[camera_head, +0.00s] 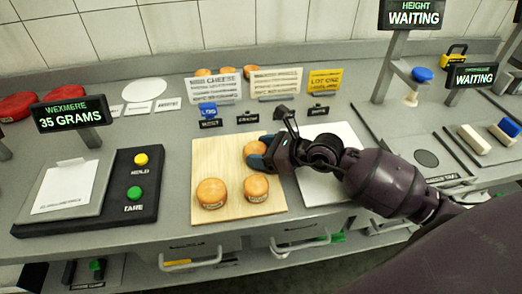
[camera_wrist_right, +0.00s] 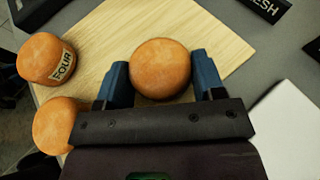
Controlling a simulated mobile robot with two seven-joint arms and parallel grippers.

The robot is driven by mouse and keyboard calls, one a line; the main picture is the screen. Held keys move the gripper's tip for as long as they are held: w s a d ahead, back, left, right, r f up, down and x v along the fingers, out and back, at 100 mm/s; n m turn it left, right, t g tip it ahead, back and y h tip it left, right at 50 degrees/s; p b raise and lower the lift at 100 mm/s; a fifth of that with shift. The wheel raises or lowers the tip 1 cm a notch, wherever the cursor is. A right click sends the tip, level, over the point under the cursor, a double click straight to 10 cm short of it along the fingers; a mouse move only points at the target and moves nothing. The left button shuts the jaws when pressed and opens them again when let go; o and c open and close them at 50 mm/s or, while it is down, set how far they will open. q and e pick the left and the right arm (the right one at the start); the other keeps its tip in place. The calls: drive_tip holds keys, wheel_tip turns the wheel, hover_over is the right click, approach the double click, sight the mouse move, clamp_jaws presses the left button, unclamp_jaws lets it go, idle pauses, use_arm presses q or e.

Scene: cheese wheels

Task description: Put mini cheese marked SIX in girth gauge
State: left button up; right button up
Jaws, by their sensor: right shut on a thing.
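My right gripper (camera_head: 258,161) is shut on a round orange mini cheese (camera_head: 253,147) over the back right part of the wooden board. In the right wrist view this cheese (camera_wrist_right: 160,69) sits between the two blue fingers (camera_wrist_right: 162,82); no marking shows on it. A cheese labelled FOUR (camera_wrist_right: 46,58) stands at the board's front left (camera_head: 211,193). Another cheese (camera_head: 256,188) stands beside it; its label is too small to read. A display reading WAITING (camera_head: 472,75) stands at the right, its title unreadable; I cannot tell for sure which fixture is the girth gauge. My left gripper is out of view.
The wooden board (camera_head: 205,160) lies mid-counter. A scale (camera_head: 75,190) with a 35 GRAMS display (camera_head: 71,115) is at the left. The HEIGHT display (camera_head: 411,15) stands back right. White and blue blocks (camera_head: 473,138) lie far right. Small signs (camera_head: 214,90) line the back.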

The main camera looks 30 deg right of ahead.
drive_tip(key=shift+f, duration=0.15)
drive_tip(key=o, duration=0.7)
drive_tip(key=shift+c, duration=0.2)
drive_tip(key=o, duration=0.3)
